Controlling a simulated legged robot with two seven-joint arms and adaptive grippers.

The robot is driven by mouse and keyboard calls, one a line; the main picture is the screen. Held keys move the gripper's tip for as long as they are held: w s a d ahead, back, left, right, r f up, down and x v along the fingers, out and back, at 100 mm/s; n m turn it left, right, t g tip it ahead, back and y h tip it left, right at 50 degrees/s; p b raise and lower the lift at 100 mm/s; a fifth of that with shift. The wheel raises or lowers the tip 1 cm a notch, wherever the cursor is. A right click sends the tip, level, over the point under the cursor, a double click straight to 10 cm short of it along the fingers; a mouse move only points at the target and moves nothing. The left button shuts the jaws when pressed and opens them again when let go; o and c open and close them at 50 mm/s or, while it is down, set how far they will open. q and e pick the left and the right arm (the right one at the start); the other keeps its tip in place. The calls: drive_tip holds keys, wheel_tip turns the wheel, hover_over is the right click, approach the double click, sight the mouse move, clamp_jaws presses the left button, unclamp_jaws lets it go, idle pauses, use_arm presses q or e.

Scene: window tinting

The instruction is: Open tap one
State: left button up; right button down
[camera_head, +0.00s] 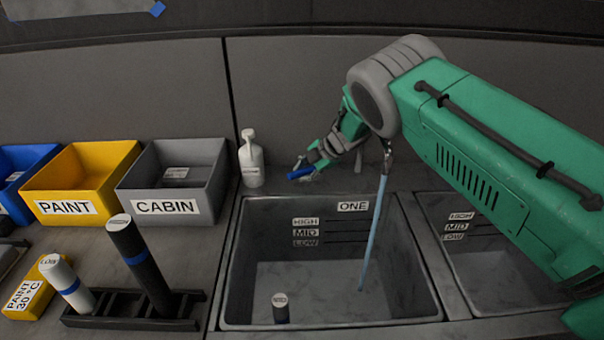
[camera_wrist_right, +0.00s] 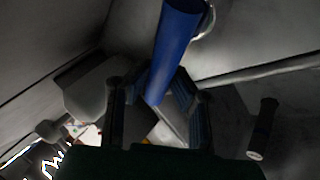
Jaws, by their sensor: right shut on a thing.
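The tap's blue handle (camera_head: 300,173) is behind the back rim of sink ONE (camera_head: 233,270). My right gripper (camera_head: 316,158) reaches down from the right and is shut on this handle. In the right wrist view the blue handle (camera_wrist_right: 174,45) runs between the fingers of the gripper (camera_wrist_right: 158,105). The tap spout (camera_head: 387,156) is partly hidden by my right arm. A light blue stream of water (camera_head: 373,236) runs from it down into sink ONE. My left gripper is not in view.
A white bottle (camera_head: 251,160) stands left of the handle. A dark cylinder (camera_head: 281,310) is in sink ONE. A second sink (camera_head: 500,270) is at the right. CABIN (camera_head: 165,207) and PAINT (camera_head: 67,207) bins and a rack (camera_head: 130,322) with cylinders are at the left.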

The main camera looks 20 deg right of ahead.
sight(298, 171)
drive_tip(key=shift+w+a+r+n+y, duration=0.15)
drive_tip(key=shift+a+r+n+y, duration=0.15)
drive_tip(key=shift+a+r, duration=0.25)
drive_tip(key=c, duration=1.7)
unclamp_jaws()
drive_tip(key=shift+f, duration=0.1)
drive_tip(key=shift+o, duration=1.4)
drive_tip(key=shift+a, duration=0.2)
drive_tip(key=shift+s+a+r, duration=0.2)
drive_tip(key=shift+s+a, duration=0.05)
drive_tip(key=shift+s, duration=0.15)
drive_tip(key=shift+d, duration=0.1)
drive_tip(key=v, duration=0.4)
drive_tip(key=shift+w+d, duration=0.1)
drive_tip(key=shift+d, duration=0.25)
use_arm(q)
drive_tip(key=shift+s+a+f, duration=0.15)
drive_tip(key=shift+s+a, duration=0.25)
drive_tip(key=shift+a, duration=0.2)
use_arm(e)
drive_tip(key=s+r, duration=0.1)
drive_tip(key=r, duration=0.1)
drive_tip(key=shift+s+r, duration=0.4)
